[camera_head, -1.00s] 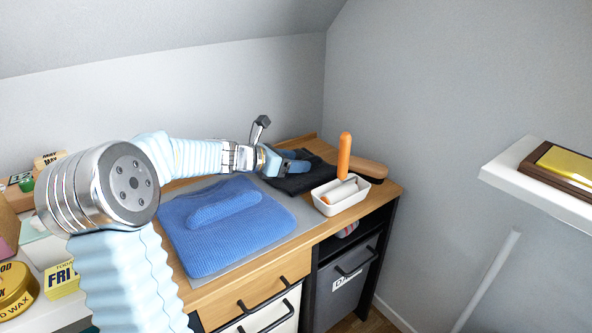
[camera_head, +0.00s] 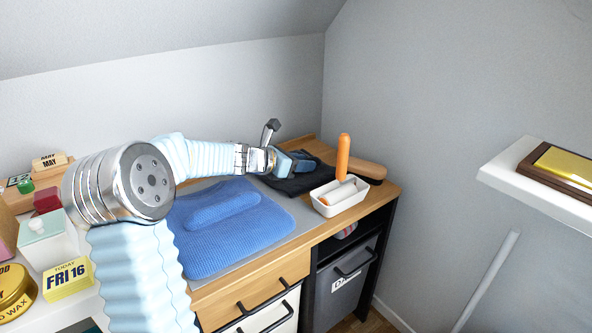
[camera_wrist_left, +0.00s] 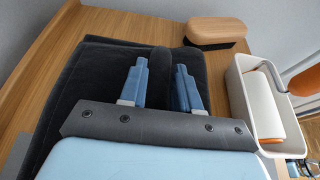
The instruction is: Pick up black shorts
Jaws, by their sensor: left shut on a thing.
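The black shorts (camera_head: 292,186) lie folded on the back right of the wooden desk. They also fill the middle of the left wrist view (camera_wrist_left: 85,85). My left gripper (camera_head: 303,162) is over the shorts. In the left wrist view its two blue fingers (camera_wrist_left: 161,85) are shut on a raised fold of the dark cloth. Most of the shorts still lie flat on the desk top around the fingers. My right gripper is in neither view.
A white tray (camera_head: 325,209) with an orange-handled item stands just right of the shorts. A wooden brush-like block (camera_wrist_left: 215,30) lies behind it. A blue knit garment (camera_head: 250,245) covers the desk's middle. A white shelf (camera_head: 540,195) juts out at right.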

